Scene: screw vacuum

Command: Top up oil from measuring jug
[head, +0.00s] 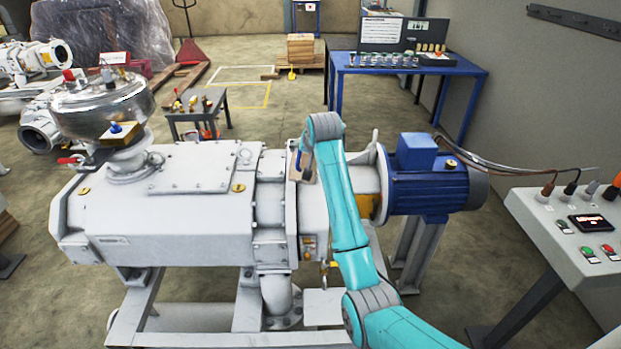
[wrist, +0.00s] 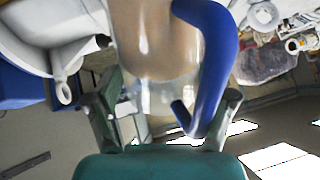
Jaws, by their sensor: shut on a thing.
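The measuring jug (wrist: 150,85) fills the upper middle of the wrist view. It is clear, with brownish oil inside and a blue handle (wrist: 218,60) on its right side. My gripper (wrist: 168,100) is shut on the jug, with one dark finger at each side. In the head view only a small blue and brownish part of the jug shows beside my teal arm, above the light grey screw vacuum pump (head: 190,218). The arm hides the rest and the gripper. Brass plugs sit on the pump casing, one on its top right (head: 238,188). Whether the jug touches the pump cannot be told.
A blue motor (head: 430,188) sits right of my arm. A silver dome vessel (head: 102,108) stands on the pump's left end. A control console (head: 575,235) is at the right. A blue workbench (head: 410,72) and a small grey table (head: 198,108) stand behind, with open floor between.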

